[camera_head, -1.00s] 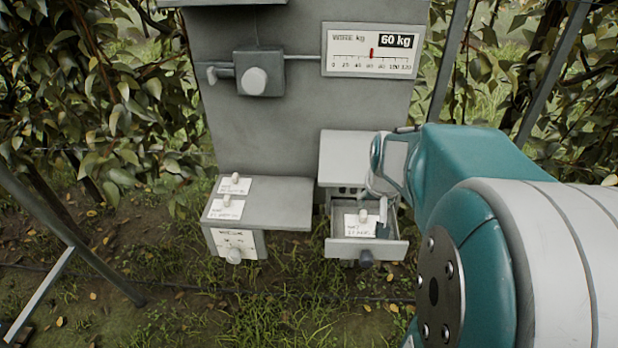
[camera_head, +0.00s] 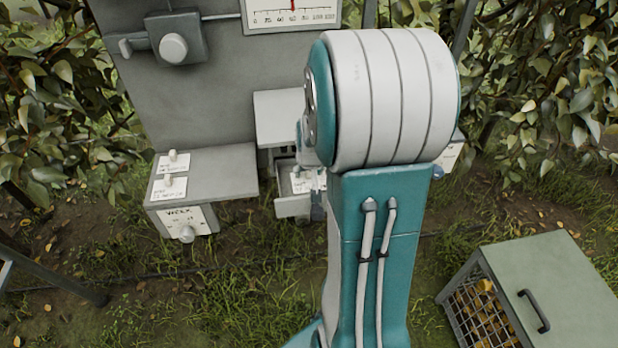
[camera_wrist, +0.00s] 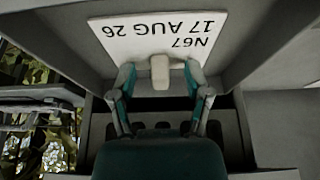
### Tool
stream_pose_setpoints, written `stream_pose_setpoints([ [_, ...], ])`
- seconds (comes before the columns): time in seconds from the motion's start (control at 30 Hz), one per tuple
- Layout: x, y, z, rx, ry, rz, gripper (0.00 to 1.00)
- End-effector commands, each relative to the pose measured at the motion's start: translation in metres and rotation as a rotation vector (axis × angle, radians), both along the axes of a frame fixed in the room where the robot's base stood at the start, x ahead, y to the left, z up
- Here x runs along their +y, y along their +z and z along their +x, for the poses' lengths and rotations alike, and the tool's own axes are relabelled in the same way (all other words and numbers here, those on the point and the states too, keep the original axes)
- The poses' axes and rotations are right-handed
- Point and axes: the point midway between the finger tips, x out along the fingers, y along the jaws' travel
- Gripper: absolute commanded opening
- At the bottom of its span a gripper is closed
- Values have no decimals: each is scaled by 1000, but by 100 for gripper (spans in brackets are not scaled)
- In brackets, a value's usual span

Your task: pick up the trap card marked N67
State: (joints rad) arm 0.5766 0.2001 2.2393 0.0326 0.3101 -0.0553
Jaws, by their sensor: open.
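The white trap card (camera_wrist: 195,30) marked N67, 17 AUG 26, lies in the open grey drawer and reads upside down in the wrist view. A pale knob (camera_wrist: 160,72) stands up from its edge. My gripper (camera_wrist: 160,76) is open, with one fingertip on each side of the knob; small gaps seem to show on both sides. In the head view the open drawer (camera_head: 290,208) and a bit of the card (camera_head: 302,181) show beside my arm, which hides much of them.
Two other cards with knobs, one nearer (camera_head: 167,189) and one farther (camera_head: 173,164), lie on the grey shelf (camera_head: 222,172) at left. The drawer walls rise close around my gripper. A lidded mesh crate (camera_head: 560,290) holding yellowish fruit stands at lower right.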

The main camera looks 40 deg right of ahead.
Motion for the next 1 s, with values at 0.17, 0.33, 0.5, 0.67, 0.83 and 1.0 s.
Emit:
stream_pose_setpoints([
  [0.17,-1,-3,1,-1,0,-1,63],
  [0.33,-1,-3,1,-1,0,-1,37],
  [0.5,-1,-3,1,-1,0,-1,3],
  [0.67,-1,-3,1,0,0,0,3],
  [0.83,-1,-2,1,0,0,0,3],
  [1.0,-1,7,1,-2,1,-1,3],
])
